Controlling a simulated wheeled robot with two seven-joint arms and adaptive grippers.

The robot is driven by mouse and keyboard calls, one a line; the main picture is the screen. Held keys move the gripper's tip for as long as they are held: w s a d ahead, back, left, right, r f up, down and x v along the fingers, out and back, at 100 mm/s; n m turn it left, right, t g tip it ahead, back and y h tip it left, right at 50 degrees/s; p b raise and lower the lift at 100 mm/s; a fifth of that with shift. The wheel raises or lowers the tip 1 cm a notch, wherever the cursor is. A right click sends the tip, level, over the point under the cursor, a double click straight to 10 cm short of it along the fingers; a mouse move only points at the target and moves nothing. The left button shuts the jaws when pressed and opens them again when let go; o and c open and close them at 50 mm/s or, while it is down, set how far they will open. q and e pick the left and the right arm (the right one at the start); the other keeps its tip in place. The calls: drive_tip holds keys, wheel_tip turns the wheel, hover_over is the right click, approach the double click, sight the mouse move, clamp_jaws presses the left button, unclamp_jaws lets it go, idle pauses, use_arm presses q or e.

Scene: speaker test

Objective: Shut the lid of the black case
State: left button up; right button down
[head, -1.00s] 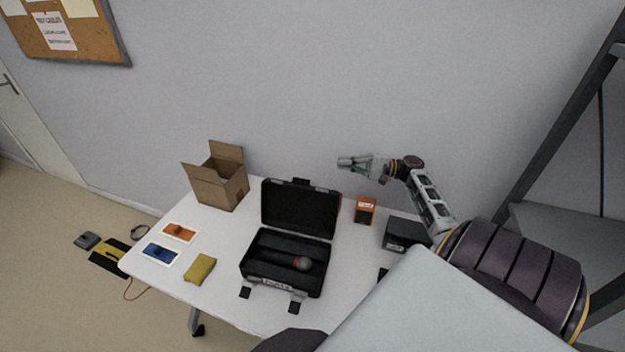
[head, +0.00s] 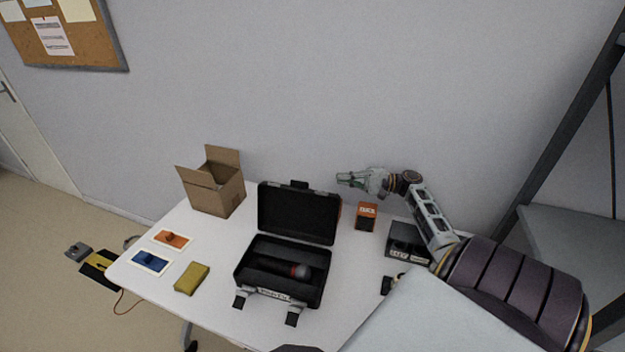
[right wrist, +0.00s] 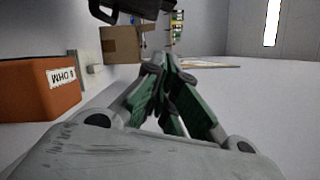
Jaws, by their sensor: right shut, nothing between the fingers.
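The black case (head: 254,284) stands open on the white table, its lid (head: 298,213) upright at the back. My right gripper (head: 340,178) is shut and empty. In the head view it appears just right of the lid's top edge, apart from it as far as I can tell. In the right wrist view its green-padded fingers (right wrist: 165,75) meet at the tips, and part of a black thing, likely the lid (right wrist: 140,8), shows at the top edge. My left gripper is not in view.
An orange box (head: 366,217) and a black box (head: 404,243) stand right of the case. An open cardboard box (head: 215,192) is at the back left. A yellow pouch (head: 192,278), an orange card (head: 172,239) and a blue card (head: 150,262) lie left.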

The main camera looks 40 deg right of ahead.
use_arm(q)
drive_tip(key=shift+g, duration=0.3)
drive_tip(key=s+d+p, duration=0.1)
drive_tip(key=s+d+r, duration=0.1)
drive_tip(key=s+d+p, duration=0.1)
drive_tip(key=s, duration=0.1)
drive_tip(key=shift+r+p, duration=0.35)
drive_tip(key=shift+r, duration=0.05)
use_arm(e)
drive_tip(key=w+a+r, duration=0.2)
drive_tip(key=w+a, duration=0.3)
drive_tip(key=a, duration=0.5)
drive_tip(key=shift+a, duration=0.15)
